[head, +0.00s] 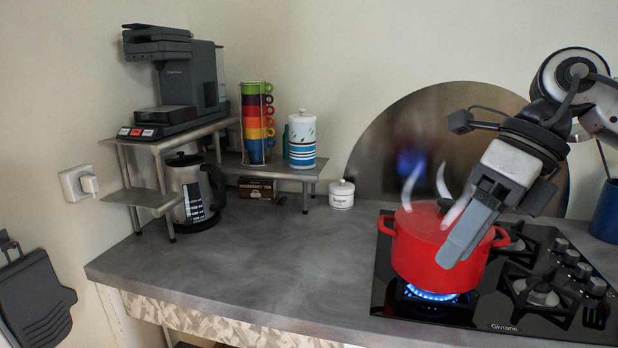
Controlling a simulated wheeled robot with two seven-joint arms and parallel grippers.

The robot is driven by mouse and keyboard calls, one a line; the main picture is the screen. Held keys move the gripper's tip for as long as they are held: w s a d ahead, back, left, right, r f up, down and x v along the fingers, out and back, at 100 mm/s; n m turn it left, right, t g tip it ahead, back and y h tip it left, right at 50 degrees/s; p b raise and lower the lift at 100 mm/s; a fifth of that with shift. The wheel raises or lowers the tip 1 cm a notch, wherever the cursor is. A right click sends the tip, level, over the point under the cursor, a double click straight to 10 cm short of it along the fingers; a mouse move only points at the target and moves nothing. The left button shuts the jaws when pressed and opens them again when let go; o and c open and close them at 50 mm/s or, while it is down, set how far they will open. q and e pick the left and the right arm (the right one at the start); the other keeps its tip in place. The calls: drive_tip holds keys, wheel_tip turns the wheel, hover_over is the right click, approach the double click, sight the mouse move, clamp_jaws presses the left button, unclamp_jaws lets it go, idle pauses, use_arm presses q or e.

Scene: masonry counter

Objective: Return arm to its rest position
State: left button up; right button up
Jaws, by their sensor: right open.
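My right arm comes in from the upper right. Its gripper (478,224) points down and to the left, in front of the red pot (418,252) in the picture. The jaws are open, and I see nothing held between them. The gripper covers part of the pot's right side and lid. I cannot tell whether it touches the pot. My left gripper is not in view.
The pot sits over a lit blue flame on the black gas hob (497,318). White wisps rise around its lid. A blue container (607,212) stands at the right edge. A metal shelf (296,172) holds a coffee machine (180,78), cups and a canister. The middle counter is clear.

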drive_tip(key=s+a+f+m+g+y, duration=0.1)
drive_tip(key=a+f+m+y, duration=0.15)
drive_tip(key=a+y, duration=0.6)
drive_tip(key=a+f+m+g+y, duration=0.1)
drive_tip(key=a+f+m+y, duration=0.15)
drive_tip(key=a+y, duration=0.6)
drive_tip(key=w+d+f+m+t+h, duration=0.25)
drive_tip(key=f+m+t+h, duration=0.6)
drive_tip(key=m, duration=0.65)
drive_tip(key=w+d+f+m+t+h, duration=0.2)
drive_tip(key=d+f+m+t+h, duration=0.3)
drive_tip(key=f+m+t, duration=0.85)
drive_tip(key=s+d+f+m+g+h, duration=0.3)
drive_tip(key=s+f+m+g, duration=0.1)
drive_tip(key=s+f, duration=0.3)
drive_tip(key=s+d+f+m+g+h, duration=0.2)
drive_tip(key=s+f+m+g+h, duration=0.1)
drive_tip(key=s+f, duration=0.4)
wheel_tip(320, 180, down, 3)
drive_tip(key=shift+d+f+m+g+h, duration=0.1)
drive_tip(key=shift+d+m+g+h, duration=0.45)
drive_tip(key=shift+g, duration=0.55)
drive_tip(key=shift+a, duration=0.2)
